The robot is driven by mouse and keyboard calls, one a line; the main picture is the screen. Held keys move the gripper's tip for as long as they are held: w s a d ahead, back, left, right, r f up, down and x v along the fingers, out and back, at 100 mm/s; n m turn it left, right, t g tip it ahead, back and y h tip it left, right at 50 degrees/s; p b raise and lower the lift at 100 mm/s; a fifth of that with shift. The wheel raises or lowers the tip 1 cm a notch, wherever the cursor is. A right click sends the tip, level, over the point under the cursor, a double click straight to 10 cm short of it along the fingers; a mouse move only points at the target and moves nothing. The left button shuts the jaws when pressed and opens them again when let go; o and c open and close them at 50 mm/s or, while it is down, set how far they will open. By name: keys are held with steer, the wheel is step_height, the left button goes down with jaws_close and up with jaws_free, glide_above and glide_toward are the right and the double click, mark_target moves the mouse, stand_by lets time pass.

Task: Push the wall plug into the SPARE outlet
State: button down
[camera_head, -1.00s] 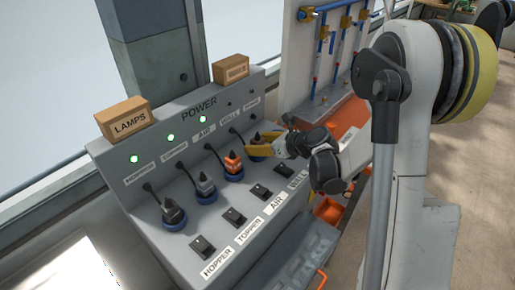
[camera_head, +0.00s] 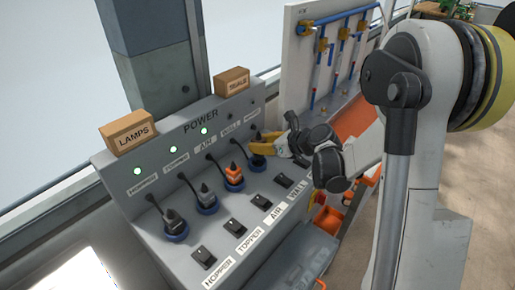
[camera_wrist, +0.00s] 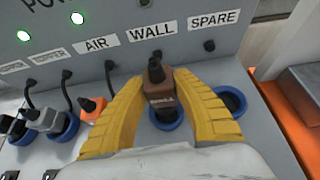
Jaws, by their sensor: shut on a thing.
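My gripper (camera_wrist: 160,105) has yellow fingers closed around the sides of the brown wall plug (camera_wrist: 158,82), whose dark cord end points up. In the head view my gripper (camera_head: 265,145) is at the right part of the power panel. The wall outlet (camera_wrist: 168,122), a blue ring with a dark inside, shows below the plug, partly covered; the plug looks lifted off it, but the exact gap is unclear. The SPARE outlet (camera_wrist: 232,100) is an empty blue ring right of the right finger, below the SPARE label (camera_wrist: 214,20).
The orange air plug (camera_wrist: 92,108) sits close left of the left finger; in the head view the topper plug (camera_head: 207,195) and hopper plug (camera_head: 174,222) are seated farther left. Switches (camera_head: 261,202) line the panel front. The panel's right edge lies just beyond SPARE.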

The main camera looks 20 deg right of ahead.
steer(key=w+d+r+p, duration=0.3)
steer(key=d+r+p, duration=0.2)
steer(key=d+r, duration=0.4)
steer(key=shift+d, duration=0.95)
steer(key=shift+a, duration=0.1)
